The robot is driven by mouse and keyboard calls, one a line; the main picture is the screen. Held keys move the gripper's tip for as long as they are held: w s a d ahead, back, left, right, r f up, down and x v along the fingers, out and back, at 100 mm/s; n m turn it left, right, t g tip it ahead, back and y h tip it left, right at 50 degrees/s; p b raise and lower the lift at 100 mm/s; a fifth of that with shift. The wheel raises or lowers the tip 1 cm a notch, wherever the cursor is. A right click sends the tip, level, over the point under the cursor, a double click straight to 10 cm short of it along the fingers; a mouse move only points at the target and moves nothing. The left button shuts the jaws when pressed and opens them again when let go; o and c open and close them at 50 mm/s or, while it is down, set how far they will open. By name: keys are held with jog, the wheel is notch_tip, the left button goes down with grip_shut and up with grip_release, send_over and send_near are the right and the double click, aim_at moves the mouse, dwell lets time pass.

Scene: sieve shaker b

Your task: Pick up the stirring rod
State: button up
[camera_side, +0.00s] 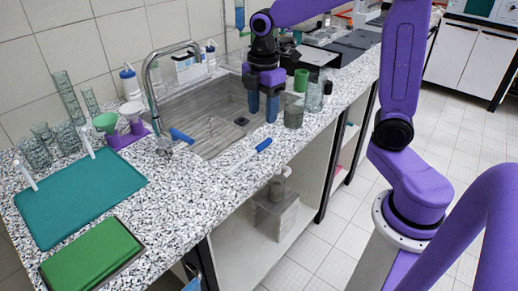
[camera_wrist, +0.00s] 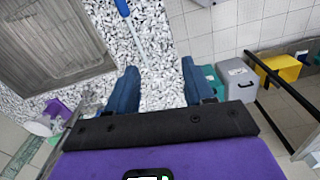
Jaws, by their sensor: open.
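A thin pale rod with a blue handle (camera_side: 263,145) lies on the speckled counter in front of the sink. It also shows in the wrist view (camera_wrist: 123,8), at the top, its thin shaft running down toward the gap between my fingers. I cannot tell for certain that it is the stirring rod. A second blue-handled tool (camera_side: 182,136) lies at the sink's left edge. My gripper (camera_side: 262,106) is open and empty, pointing down near the sink's right end, apart from the rod. In the wrist view its blue fingers (camera_wrist: 160,88) stand apart with bare counter between them.
The sink (camera_side: 205,130) with its tall faucet lies behind the rod. Glass beakers (camera_side: 293,115) and a green cup (camera_side: 301,80) stand right of my gripper. A teal mat (camera_side: 80,200) and green tray (camera_side: 92,255) lie at left. The counter's front edge is close to the rod.

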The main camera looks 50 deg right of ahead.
jog(key=n, duration=0.1)
send_over(259, 146)
jog(key=f, duration=1.2)
jog(key=shift+d, duration=0.25)
jog(key=shift+a+f, duration=0.2)
jog(key=shift+f, duration=2.45)
grip_shut()
